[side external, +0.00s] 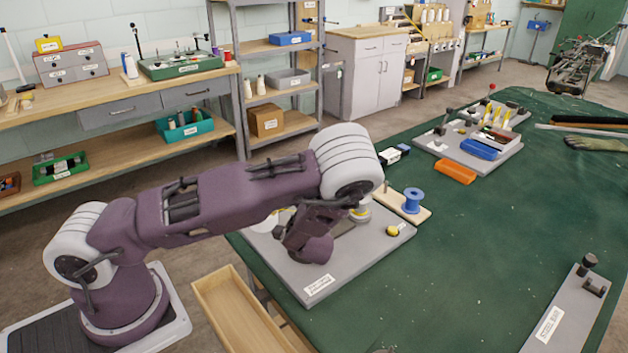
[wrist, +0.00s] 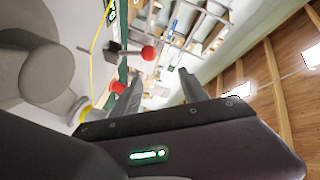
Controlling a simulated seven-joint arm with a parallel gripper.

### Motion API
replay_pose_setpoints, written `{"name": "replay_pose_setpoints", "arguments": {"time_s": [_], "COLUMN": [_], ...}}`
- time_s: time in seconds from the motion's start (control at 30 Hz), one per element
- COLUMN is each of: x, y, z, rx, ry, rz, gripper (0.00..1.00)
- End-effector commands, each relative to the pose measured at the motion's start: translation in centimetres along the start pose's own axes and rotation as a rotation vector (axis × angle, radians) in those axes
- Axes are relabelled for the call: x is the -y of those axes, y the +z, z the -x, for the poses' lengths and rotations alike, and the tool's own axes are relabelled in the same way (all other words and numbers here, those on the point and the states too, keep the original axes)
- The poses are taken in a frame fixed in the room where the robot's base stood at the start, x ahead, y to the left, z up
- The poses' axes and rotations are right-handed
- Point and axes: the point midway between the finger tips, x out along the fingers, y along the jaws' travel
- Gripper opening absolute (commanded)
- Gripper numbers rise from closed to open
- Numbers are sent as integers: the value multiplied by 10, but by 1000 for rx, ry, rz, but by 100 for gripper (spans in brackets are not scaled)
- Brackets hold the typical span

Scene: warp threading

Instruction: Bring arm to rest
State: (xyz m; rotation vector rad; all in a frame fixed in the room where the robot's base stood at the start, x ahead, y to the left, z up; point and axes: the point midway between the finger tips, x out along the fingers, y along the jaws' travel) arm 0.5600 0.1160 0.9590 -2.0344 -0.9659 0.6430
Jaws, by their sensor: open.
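My gripper (wrist: 160,76) shows in the wrist view with its two grey fingers apart and nothing visible between them. In the side view my purple and white arm reaches over the near-left corner of the green table (side external: 490,215), with its wrist folded down above a grey board (side external: 345,275). The fingertips cannot be made out there. In the wrist view a red ball knob (wrist: 149,53) on a dark stem appears beyond the fingers. A thin yellow line (wrist: 92,60) runs at the left, near a red round piece (wrist: 86,115).
A blue spool (side external: 413,200) stands on a small wooden base behind the board; a yellow knob (side external: 393,230) sits on the board. An orange tray (side external: 456,172) and a second grey board (side external: 490,150) lie farther back. A grey strip (side external: 560,320) lies right. The table's middle is clear.

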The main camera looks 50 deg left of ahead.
Motion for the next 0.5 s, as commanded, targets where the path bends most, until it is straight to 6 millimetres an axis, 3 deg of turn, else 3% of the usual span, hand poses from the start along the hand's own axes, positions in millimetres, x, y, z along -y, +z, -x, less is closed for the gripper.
{"name": "replay_pose_setpoints", "arguments": {"time_s": [0.2, 0.33, 0.43, 0.5], "x": [0, -9, -13, -2], "y": [1, -8, -36, -62], "z": [-1, 11, 45, 82], "rx": [25, 157, 301, 372], "ry": [20, 196, 463, 661], "rz": [22, 184, 381, 491], "gripper": [52, 52, 52, 52]}}
